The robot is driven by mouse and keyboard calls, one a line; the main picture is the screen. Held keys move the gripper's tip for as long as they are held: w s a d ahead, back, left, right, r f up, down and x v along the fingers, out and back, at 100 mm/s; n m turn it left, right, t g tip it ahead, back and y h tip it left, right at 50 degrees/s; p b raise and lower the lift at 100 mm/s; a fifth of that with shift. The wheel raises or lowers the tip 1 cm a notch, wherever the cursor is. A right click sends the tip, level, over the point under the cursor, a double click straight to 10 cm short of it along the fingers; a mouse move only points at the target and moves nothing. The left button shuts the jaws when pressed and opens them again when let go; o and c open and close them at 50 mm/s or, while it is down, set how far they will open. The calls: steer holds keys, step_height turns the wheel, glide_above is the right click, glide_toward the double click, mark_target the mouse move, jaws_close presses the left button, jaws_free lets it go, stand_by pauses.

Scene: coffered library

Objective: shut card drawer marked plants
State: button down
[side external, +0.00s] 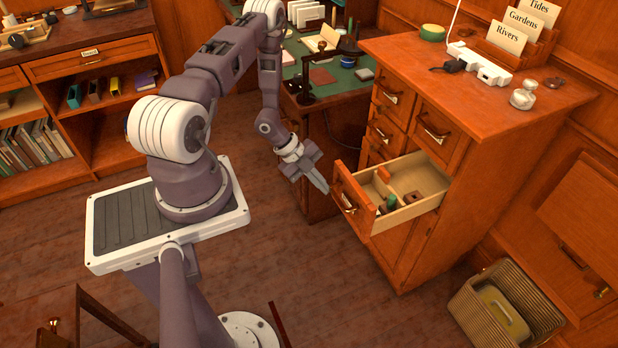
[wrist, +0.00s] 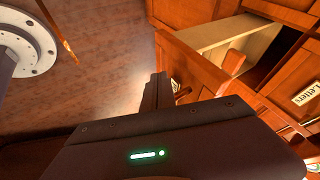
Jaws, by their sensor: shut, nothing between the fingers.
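One wooden card drawer (side external: 356,202) stands pulled out of the cabinet (side external: 462,205), with a pale inside, dividers and a few small items in it. I cannot read its label, so I cannot tell whether it is marked plants. In the wrist view the open drawer (wrist: 187,68) shows at the upper right. My gripper (side external: 326,189) is shut and empty, tilted downward just left of the drawer's front; I cannot tell whether it touches. In the wrist view its fingers (wrist: 157,90) point up beside the drawer front.
Other drawers of the cabinet look shut; one label (wrist: 308,94) reads Letters in the wrist view. A green-topped desk (side external: 340,78) stands behind my gripper. A wicker basket (side external: 478,318) sits on the floor right of the cabinet. The floor in front of the drawer is clear.

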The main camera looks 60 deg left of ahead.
steer(key=shift+w, duration=1.1)
steer(key=shift+w, duration=0.15)
steer(key=w, duration=2.4)
steer(key=shift+w, duration=0.15)
